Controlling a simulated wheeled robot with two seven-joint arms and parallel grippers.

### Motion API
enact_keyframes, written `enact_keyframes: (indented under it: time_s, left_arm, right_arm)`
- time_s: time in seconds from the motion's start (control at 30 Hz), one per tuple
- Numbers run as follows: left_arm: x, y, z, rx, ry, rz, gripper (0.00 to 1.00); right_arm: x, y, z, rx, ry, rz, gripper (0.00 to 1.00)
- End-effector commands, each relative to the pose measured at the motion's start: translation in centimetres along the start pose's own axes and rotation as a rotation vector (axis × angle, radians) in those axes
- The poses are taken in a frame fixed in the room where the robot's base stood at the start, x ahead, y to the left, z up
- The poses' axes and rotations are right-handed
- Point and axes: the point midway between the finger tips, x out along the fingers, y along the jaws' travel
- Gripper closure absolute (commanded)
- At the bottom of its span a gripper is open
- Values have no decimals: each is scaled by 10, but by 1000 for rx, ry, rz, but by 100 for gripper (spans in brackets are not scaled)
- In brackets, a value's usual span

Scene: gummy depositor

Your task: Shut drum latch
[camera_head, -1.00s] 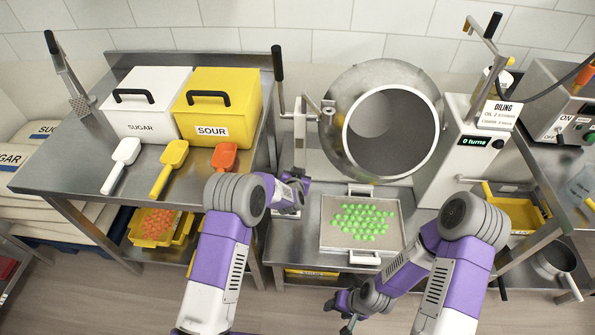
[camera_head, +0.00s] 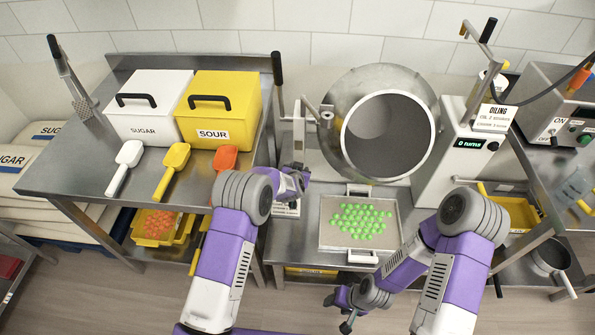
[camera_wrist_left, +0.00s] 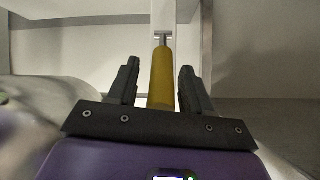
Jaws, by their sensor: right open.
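The steel drum (camera_head: 345,105) stands open-mouthed at the centre back of the head view, a metal bracket with a round knob (camera_head: 326,114) at its left. My left gripper (camera_head: 300,176) is at the drum stand's left front, its fingers partly hidden. In the left wrist view, its two dark fingers (camera_wrist_left: 158,88) are apart, with a yellow cylindrical handle (camera_wrist_left: 162,75) on a metal rod between them. A gap shows on each side of the handle. I cannot tell whether this handle is the latch. My right gripper (camera_head: 345,309) is open and empty, low in front of the bench.
A tray (camera_head: 327,240) of green gummies lies on the bench below the drum. A black-handled lever (camera_head: 277,70) rises left of the drum. The oiling unit (camera_head: 460,150) stands at its right. Sugar (camera_head: 145,135) and sour (camera_head: 240,90) bins with scoops fill the left table.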

Motion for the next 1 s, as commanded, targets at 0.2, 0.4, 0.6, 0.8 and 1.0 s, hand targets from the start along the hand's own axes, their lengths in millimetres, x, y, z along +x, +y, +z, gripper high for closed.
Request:
enact_keyframes:
  time_s: [0.2,0.4,0.6,0.8,1.0]
  left_arm:
    - [0,0,3,-1,-6,1,50]
    - [-10,0,2,-2,-7,1,50]
    - [-38,0,0,-1,-6,2,50]
    - [-64,0,0,0,-5,2,50]
    - [-75,0,2,-1,-5,1,50]
  right_arm:
    - [0,0,0,0,0,0,46]
    - [-3,-1,0,0,0,0,46]
    - [-9,-3,0,0,0,0,46]
    - [-14,-5,0,0,0,0,46]
    - [-15,-6,1,0,0,0,46]
